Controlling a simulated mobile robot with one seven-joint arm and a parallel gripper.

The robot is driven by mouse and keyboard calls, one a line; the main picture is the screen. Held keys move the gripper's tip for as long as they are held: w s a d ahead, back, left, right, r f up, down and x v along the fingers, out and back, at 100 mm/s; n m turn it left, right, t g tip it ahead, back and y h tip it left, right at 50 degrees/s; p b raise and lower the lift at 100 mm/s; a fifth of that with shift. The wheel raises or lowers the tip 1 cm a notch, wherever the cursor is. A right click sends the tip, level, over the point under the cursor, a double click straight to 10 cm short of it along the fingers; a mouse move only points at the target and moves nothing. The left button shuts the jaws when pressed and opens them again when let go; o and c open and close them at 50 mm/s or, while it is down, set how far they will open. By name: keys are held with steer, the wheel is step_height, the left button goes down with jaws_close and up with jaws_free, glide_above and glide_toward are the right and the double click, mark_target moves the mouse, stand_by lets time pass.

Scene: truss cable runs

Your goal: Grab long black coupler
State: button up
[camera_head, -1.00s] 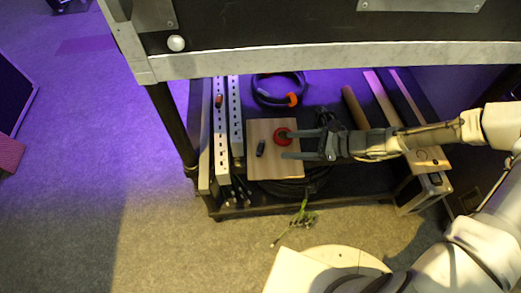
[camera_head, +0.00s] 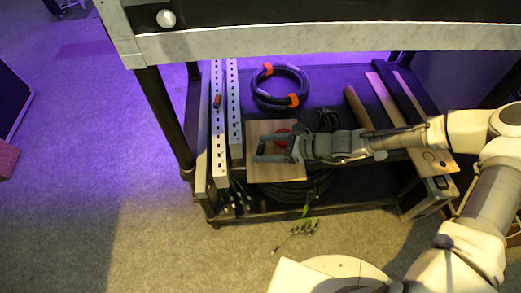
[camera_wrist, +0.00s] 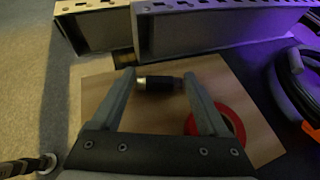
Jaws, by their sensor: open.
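The black coupler (camera_wrist: 160,83) lies on a wooden board (camera_wrist: 95,90). In the wrist view it is a short dark cylinder with a brassy end at left. My gripper (camera_wrist: 159,77) is open, with one fingertip near each end of the coupler. The view does not clearly show whether the fingers touch it or are still above it. In the head view my gripper (camera_head: 258,149) is over the board (camera_head: 290,174), and the coupler is small and hard to make out between the fingers.
A red ring (camera_wrist: 232,120) lies on the board beside the right finger, partly hidden by it. Perforated metal rails (camera_head: 218,125) stand left of the board. A coiled cable with orange ties (camera_head: 280,88) lies behind it. The upper shelf edge (camera_head: 330,40) overhangs the space.

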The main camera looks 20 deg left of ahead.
steer(key=c, duration=1)
